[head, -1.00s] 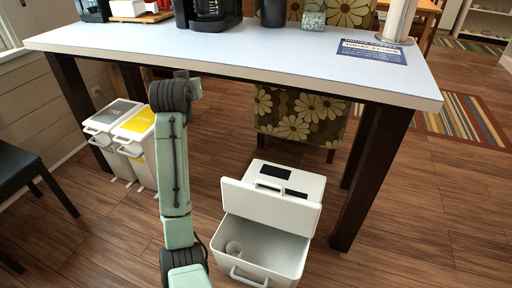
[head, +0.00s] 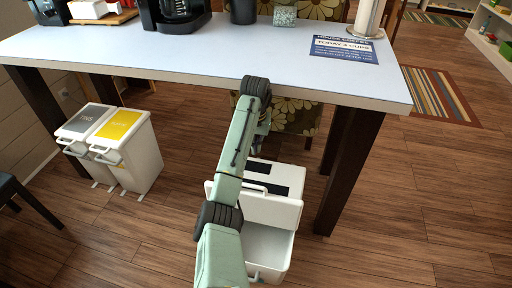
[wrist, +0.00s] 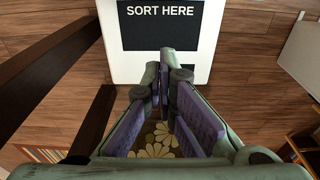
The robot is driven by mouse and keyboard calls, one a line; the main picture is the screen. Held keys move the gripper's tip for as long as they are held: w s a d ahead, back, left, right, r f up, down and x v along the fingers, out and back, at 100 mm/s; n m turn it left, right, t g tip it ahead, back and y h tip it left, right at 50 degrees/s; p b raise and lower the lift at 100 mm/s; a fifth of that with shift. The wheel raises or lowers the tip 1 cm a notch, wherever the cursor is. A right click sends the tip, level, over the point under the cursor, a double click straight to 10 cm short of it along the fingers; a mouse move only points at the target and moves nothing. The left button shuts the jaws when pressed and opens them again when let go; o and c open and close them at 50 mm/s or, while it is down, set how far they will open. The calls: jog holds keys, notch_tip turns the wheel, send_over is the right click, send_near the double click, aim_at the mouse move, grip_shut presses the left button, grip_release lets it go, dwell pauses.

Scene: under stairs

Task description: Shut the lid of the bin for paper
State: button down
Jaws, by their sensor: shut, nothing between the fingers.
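A white bin (head: 290,175) stands on the floor under the table, with black panels on its top. Its lid (head: 280,209) is raised, standing up with its handle at the upper edge, and the hollow below it is open at the front. My arm covers the left part of the lid and hollow. My gripper (head: 257,150) is partly hidden behind my arm, near the bin's back. In the wrist view my gripper (wrist: 168,62) is shut and empty, its fingertips in front of a white surface (wrist: 205,65) with a black "SORT HERE" panel. Touch cannot be told.
The table (head: 200,68) overhangs the bin, its dark leg (head: 350,170) close on the right. A flowered chair (head: 300,122) stands behind. Two bins with grey (head: 86,119) and yellow (head: 121,124) tops stand left.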

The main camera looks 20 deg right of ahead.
notch_tip(320, 180, down, 13)
jog(key=s+a+p, duration=0.1)
jog(key=s+p, duration=0.1)
jog(key=p, duration=0.3)
jog(key=shift+a+f, duration=0.15)
jog(key=shift+a, duration=0.1)
jog(key=shift+s+a+f, duration=0.1)
jog(key=shift+s, duration=0.05)
